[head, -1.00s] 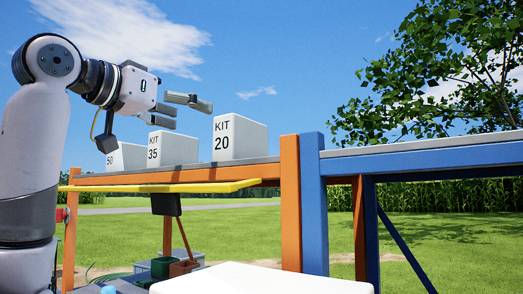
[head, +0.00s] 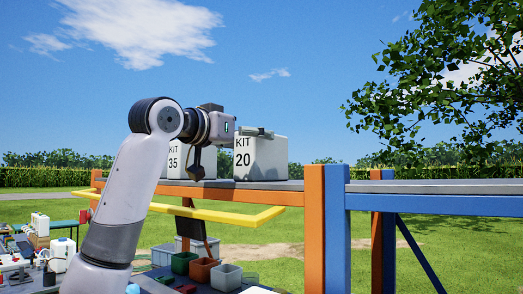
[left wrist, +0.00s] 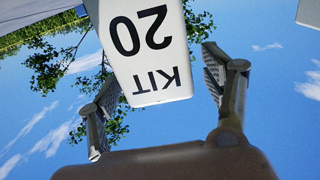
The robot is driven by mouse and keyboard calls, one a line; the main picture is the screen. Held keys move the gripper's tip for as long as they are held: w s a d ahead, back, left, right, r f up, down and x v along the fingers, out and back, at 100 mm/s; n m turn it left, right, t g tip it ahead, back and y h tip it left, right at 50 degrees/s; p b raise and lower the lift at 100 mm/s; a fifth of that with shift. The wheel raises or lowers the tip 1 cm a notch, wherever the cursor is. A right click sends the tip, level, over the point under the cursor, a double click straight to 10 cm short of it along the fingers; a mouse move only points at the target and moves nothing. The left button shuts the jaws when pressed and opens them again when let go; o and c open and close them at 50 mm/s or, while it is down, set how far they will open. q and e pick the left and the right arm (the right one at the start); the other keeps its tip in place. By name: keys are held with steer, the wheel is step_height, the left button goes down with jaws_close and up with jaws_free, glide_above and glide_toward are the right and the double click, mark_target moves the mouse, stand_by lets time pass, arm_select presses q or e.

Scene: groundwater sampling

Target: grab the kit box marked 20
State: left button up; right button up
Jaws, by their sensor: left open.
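The white kit box marked 20 (head: 262,160) stands upright on the grey shelf (head: 300,185). In the left wrist view the box (left wrist: 150,85) appears upside down, its label facing the camera. My left gripper (head: 258,132) is open at the box's upper part in the head view. In the left wrist view one finger shows on each side of the box, with sky visible between the right finger and the box. I cannot tell how deep the box sits between the fingers. My right gripper is not in view.
The box marked 35 (head: 176,158) stands left of box 20, partly behind my left arm. A yellow rail (head: 225,217) runs along the shelf's front. Orange and blue posts (head: 325,230) stand at right. The shelf right of box 20 is clear.

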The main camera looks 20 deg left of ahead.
arm_select(q)
steer(key=p+x, duration=0.2)
steer(key=x, duration=0.1)
steer(key=shift+w+d, duration=0.2)
steer(key=shift+w, duration=0.1)
steer(key=shift+w+d, duration=0.1)
steer(key=shift+w, duration=0.1)
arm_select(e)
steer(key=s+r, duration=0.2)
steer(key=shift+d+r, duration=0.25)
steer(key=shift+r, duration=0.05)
arm_select(q)
steer(key=shift+s, duration=0.15)
steer(key=shift+c, duration=0.3)
steer(key=shift+c, duration=0.6)
steer(key=c, duration=1.3)
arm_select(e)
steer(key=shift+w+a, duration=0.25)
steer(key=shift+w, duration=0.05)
arm_select(q)
steer(key=shift+o, duration=0.2)
steer(key=shift+r, duration=0.1)
